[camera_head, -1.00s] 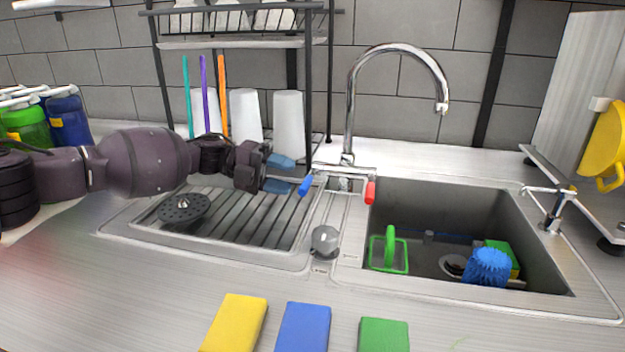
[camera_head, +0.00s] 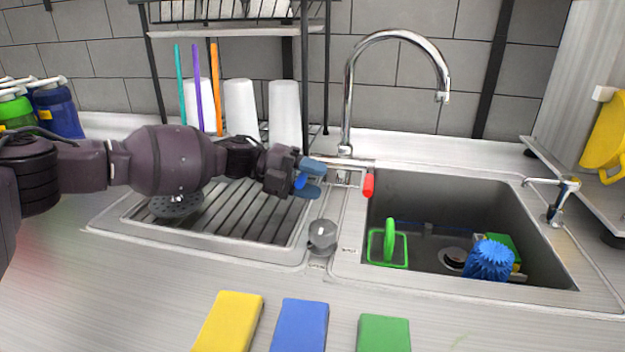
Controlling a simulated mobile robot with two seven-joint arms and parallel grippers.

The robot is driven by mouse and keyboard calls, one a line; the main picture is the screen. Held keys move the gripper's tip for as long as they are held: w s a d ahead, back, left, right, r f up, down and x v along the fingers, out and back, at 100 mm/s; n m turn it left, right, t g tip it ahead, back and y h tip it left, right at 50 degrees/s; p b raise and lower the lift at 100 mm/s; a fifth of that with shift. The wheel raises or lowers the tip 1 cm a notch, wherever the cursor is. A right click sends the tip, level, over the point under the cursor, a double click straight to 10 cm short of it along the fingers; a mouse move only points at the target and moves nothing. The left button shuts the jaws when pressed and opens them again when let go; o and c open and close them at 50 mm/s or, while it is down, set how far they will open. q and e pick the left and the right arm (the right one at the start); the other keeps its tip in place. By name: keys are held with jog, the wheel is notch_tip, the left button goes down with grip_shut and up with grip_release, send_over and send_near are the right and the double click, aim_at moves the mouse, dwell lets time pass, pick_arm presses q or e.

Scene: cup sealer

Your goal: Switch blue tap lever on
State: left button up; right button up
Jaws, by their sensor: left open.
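The chrome tap (camera_head: 347,100) stands behind the sink with its tall curved spout. Its blue lever (camera_head: 300,181) is on the left end of the tap's crossbar and is mostly hidden by my left gripper. The red lever (camera_head: 368,186) is on the right end. My left gripper (camera_head: 313,178) is open, with its blue fingertips on either side of the blue lever. I cannot tell whether they touch it. My right gripper is not in view.
The sink basin (camera_head: 540,245) holds a green-handled item, a blue brush and a sponge. A rack (camera_head: 240,30) with white cups and coloured sticks stands behind the drainboard. Yellow, blue and green sponges (camera_head: 300,325) lie on the front counter, which is otherwise clear.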

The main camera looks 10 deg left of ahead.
pick_arm(q)
grip_shut()
